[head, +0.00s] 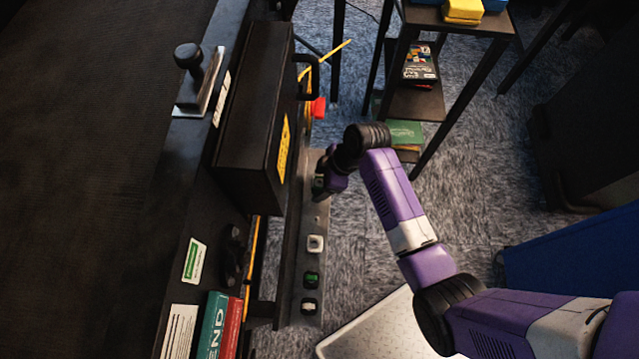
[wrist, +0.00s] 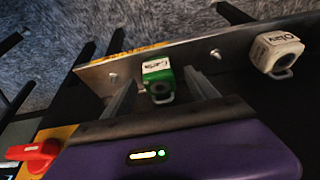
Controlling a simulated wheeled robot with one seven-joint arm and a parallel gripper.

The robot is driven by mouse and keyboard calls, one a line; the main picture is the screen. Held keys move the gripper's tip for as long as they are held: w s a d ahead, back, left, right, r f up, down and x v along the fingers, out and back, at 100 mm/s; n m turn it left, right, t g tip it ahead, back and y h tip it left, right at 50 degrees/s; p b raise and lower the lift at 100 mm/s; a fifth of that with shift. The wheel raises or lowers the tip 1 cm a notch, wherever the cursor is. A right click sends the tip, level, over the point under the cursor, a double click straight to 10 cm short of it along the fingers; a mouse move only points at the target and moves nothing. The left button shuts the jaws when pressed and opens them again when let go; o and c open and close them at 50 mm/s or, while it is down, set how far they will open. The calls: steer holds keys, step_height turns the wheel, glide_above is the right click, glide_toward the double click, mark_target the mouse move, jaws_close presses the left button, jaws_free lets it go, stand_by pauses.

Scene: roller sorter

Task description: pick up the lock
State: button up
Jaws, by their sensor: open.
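A green lock (wrist: 158,80) with a white label sits against a metal strip (wrist: 225,45) in the wrist view. My gripper (wrist: 160,92) is open, with one finger on each side of this lock and gaps visible. In the head view my gripper (head: 321,187) is at the strip beside the black box, and it mostly hides that lock. A white lock (wrist: 277,53) with handwriting is to the right in the wrist view. In the head view a white lock (head: 315,243), another green lock (head: 312,280) and a white-and-black lock (head: 309,306) are along the strip.
A black box (head: 250,110) with a handle stands left of the strip on the dark bench. A red object (wrist: 35,157) is at lower left in the wrist view. A black shelf stand (head: 455,20) is at upper right.

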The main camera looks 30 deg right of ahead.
steer(key=shift+a+f, duration=0.1)
steer(key=shift+f, duration=0.2)
jaws_close()
steer(key=shift+w+r, duration=0.1)
steer(key=shift+r, duration=0.05)
step_height(320, 180, up, 10)
steer(key=p, duration=0.1)
step_height(320, 180, up, 4)
steer(key=p, duration=0.5)
glide_above(319, 185)
steer(key=shift+r, duration=0.15)
stand_by(0.4)
